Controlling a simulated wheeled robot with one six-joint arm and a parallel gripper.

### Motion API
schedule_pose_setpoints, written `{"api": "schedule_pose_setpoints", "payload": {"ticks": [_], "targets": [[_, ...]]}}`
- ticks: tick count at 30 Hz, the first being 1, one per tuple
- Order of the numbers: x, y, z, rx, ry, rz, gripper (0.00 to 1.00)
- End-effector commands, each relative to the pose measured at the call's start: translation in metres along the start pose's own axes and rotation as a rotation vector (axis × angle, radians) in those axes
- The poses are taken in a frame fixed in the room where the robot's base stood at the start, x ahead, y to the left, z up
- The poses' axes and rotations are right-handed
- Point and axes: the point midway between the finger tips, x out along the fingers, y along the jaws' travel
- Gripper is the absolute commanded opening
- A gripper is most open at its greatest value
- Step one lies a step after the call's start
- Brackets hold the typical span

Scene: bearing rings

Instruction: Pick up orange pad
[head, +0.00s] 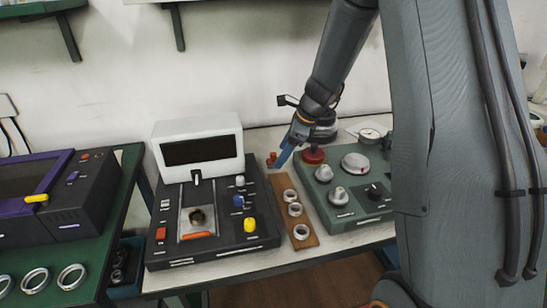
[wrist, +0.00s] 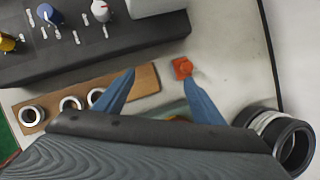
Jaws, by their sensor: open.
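A small orange pad (wrist: 182,68) lies on the pale bench top in the wrist view, just past the end of the wooden strip. In the head view the orange pad (head: 271,159) shows as a small patch beside the fingertips, behind the strip. My gripper (wrist: 158,76) is open, with its two blue fingers apart and nothing held between the tips. The pad is close to the tip of the right finger in the wrist view. In the head view my gripper (head: 279,164) points down and left. Whether a finger touches the pad cannot be told.
The wooden strip (head: 309,242) holds several metal rings. A black control box (head: 265,212) with a white screen stands left, a green box (head: 350,218) with knobs right. A dark cylinder (wrist: 292,145) is at the lower right in the wrist view. Bench around the pad is mostly clear.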

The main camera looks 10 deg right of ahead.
Motion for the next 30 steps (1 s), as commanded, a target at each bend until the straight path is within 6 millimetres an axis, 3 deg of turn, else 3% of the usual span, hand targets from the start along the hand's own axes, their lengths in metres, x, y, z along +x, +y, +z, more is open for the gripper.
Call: {"api": "schedule_pose_setpoints", "payload": {"ticks": [3, 8, 30], "targets": [[0.007, -0.032, 0.000, 0.219, -0.044, -0.031, 0.63], [0.015, -0.049, 0.002, 0.351, -0.073, -0.046, 0.63], [0.089, -0.049, 0.012, 0.358, -0.075, -0.047, 0.63]]}}
